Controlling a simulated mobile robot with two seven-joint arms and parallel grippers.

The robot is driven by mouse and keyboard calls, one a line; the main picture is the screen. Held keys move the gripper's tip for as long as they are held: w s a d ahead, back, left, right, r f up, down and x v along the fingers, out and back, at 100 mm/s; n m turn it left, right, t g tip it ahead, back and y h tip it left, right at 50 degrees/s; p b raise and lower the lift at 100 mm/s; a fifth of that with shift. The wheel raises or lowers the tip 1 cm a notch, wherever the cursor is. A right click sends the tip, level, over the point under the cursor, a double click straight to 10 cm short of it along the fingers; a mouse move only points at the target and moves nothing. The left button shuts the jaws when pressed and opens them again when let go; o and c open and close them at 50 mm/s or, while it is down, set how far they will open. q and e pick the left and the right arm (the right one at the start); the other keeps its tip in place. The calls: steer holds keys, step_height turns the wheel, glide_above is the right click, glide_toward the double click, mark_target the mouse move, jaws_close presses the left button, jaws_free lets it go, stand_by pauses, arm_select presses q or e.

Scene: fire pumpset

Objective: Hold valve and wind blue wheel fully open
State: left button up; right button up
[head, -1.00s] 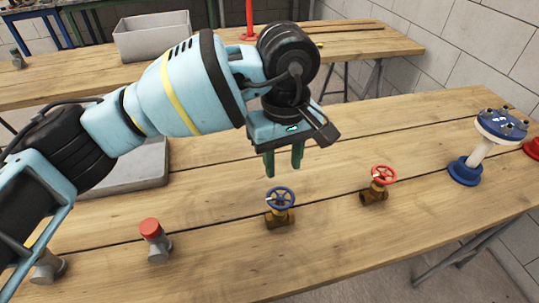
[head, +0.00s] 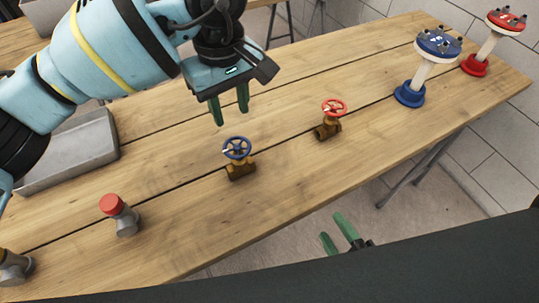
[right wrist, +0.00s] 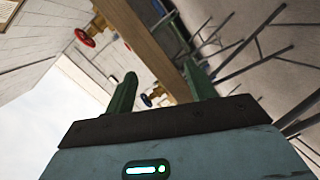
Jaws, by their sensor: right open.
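The brass valve (head: 241,172) with its blue wheel (head: 237,148) stands upright on the near part of the wooden bench. In the right wrist view the blue wheel (right wrist: 147,101) is small, beyond the bench edge and partly hidden near my left-hand finger. My left gripper (head: 231,114) points down with its fingers apart and empty, just behind and above the blue wheel, not visibly touching it. My right gripper (head: 332,226) is open and empty, low in front of the bench's near edge. Its two green fingers (right wrist: 158,80) stand wide apart in the right wrist view.
A brass valve with a red wheel (head: 333,107) stands right of the blue one. A red-capped grey fitting (head: 124,216) stands to the left. Blue (head: 409,95) and red (head: 475,65) flanged pieces stand at the far right.

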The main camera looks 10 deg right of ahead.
steer(key=w+a+r+n+t+y, duration=0.2)
steer(key=w+a+r+n+y, duration=0.1)
steer(key=r+n, duration=0.45)
step_height(320, 180, up, 7)
steer(key=n+g+y, duration=0.3)
steer(key=n+y, duration=0.2)
steer(key=n, duration=1.6)
glide_above(245, 165)
steer(key=v, duration=0.6)
steer(key=shift+g+y, duration=0.3)
steer(key=shift+w+f, duration=0.1)
steer(key=shift+f, duration=4)
steer(key=shift+x, duration=3.75)
jaws_close()
